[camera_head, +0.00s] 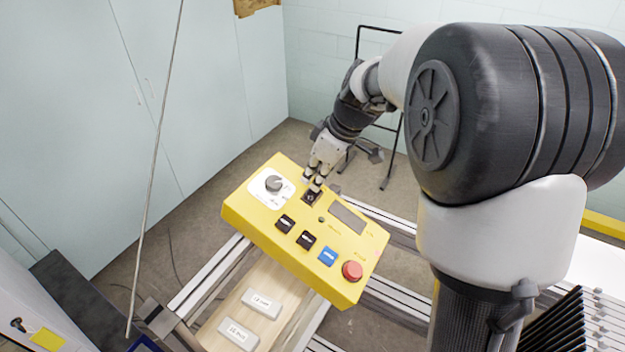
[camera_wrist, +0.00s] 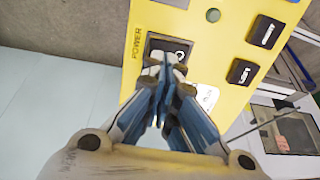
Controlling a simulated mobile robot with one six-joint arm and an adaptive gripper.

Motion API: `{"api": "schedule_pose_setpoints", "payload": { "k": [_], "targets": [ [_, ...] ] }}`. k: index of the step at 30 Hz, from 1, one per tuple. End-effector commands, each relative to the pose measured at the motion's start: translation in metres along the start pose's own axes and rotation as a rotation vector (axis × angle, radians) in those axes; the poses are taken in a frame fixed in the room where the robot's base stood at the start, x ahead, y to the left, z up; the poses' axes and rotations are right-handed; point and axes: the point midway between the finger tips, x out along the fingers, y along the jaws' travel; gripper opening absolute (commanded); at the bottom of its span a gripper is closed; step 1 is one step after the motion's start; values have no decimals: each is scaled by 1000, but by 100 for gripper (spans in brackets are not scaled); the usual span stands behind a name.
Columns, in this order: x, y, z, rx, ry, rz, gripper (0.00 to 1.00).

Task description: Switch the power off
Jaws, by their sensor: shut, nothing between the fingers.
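A yellow control box (camera_head: 262,221) with a sloping face stands in the middle of the head view. Its black power switch (camera_head: 311,198) sits near the far edge of the face, and in the wrist view it shows beside the printed word POWER (camera_wrist: 137,43). My gripper (camera_head: 313,185) is shut and empty, with its fingertips at the switch. In the wrist view the fingertips (camera_wrist: 166,68) overlap the lower part of the switch (camera_wrist: 172,46). I cannot tell whether they touch it. The fingers hide part of the switch, and its position cannot be read.
The box also carries a rotary knob (camera_head: 274,184), a display (camera_head: 347,217), black buttons (camera_head: 285,224), a blue button (camera_head: 327,256) and a red mushroom button (camera_head: 352,271). Metal rails (camera_head: 208,275) run below the box. A thin rod (camera_head: 152,180) stands at left.

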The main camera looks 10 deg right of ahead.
Motion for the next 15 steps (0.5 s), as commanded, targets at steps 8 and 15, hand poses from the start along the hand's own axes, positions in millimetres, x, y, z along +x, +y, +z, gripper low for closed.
{"api": "schedule_pose_setpoints", "payload": {
  "k": [8,15],
  "targets": [
    [-60,1,0,1,2,5,0],
    [-98,1,0,0,1,4,0]
  ]
}}
